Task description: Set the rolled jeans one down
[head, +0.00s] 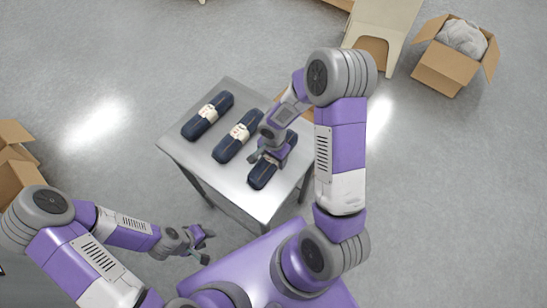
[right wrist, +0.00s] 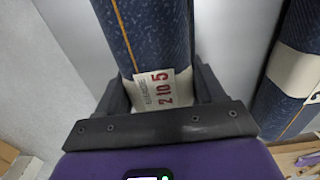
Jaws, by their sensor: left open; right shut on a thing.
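A dark blue rolled jeans (head: 262,174) with an orange stitch line lies at the right side of the grey metal table (head: 262,207). My right gripper (head: 268,156) is shut on it from above. In the right wrist view, this rolled jeans (right wrist: 147,35) sits between the two black fingers, its white paper band printed in red. Whether it rests on the table or hangs just above it, I cannot tell. My left gripper (head: 200,244) is open and empty, off the table's front left edge.
Two more rolled jeans with pale bands, a left one (head: 194,128) and a middle one (head: 226,151), lie on the table. A cardboard box (head: 441,72) with a grey bundle and a beige chair (head: 385,22) stand behind right. Another carton (head: 14,175) is at left.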

